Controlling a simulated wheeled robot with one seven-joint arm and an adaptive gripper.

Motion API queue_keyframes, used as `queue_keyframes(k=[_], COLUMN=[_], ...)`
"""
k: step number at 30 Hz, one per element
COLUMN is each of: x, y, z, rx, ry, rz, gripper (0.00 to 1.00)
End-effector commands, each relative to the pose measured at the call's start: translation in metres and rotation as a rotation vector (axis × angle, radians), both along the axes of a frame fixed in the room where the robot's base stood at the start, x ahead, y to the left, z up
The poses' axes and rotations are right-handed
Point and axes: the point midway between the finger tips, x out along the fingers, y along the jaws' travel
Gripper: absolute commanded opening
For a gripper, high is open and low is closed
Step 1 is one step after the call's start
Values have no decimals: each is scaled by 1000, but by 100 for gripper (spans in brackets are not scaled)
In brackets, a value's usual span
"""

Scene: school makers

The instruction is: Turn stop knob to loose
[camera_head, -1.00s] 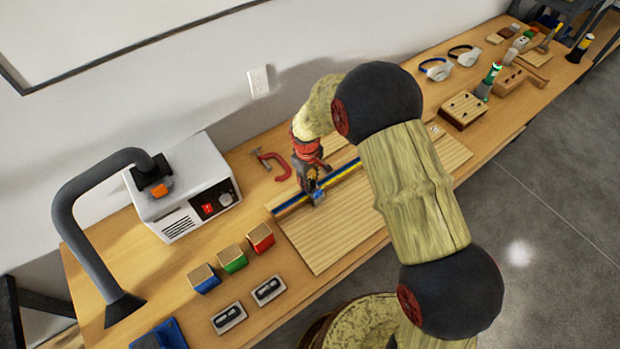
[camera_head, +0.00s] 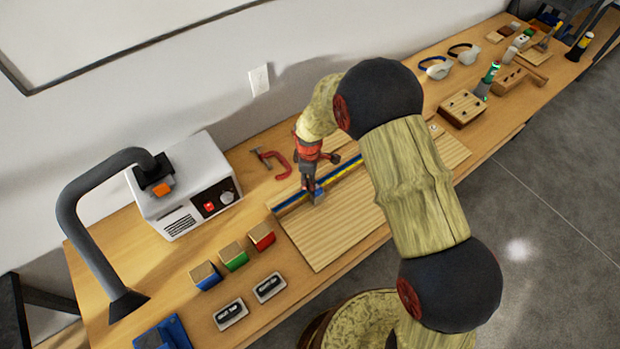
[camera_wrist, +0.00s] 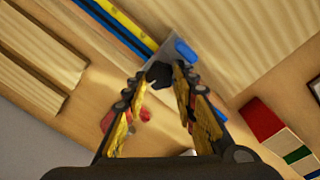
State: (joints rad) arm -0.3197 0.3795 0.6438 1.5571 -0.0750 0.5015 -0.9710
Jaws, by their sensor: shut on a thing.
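The stop (camera_head: 318,197) is a small grey-blue block on the blue-and-yellow rail (camera_head: 345,170) along the back of the wooden board. In the wrist view its dark knob (camera_wrist: 158,74) sits between my fingertips, beside the stop's grey body and blue end (camera_wrist: 185,50). My gripper (camera_head: 311,188) reaches down from above onto the stop. In the wrist view my gripper (camera_wrist: 160,82) is closed around the knob, with a finger on either side. The fingers partly hide the knob, and I cannot read its turned position.
A red C-clamp (camera_head: 272,162) lies behind the board (camera_head: 330,235), close to my gripper. Red, green and blue blocks (camera_head: 233,256) stand to the left, near a white machine (camera_head: 190,190) with a grey hose. The board's front part is clear.

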Motion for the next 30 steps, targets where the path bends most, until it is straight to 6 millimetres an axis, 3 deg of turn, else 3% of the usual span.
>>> queue_keyframes(k=[11,12,21,30], x=[1,1,0,0], y=[1,1,0,0], z=[1,1,0,0], rx=[1,1,1,0], ry=[-3,-3,-1,0], rz=[4,4,3,3], gripper=[2,29,46,46])
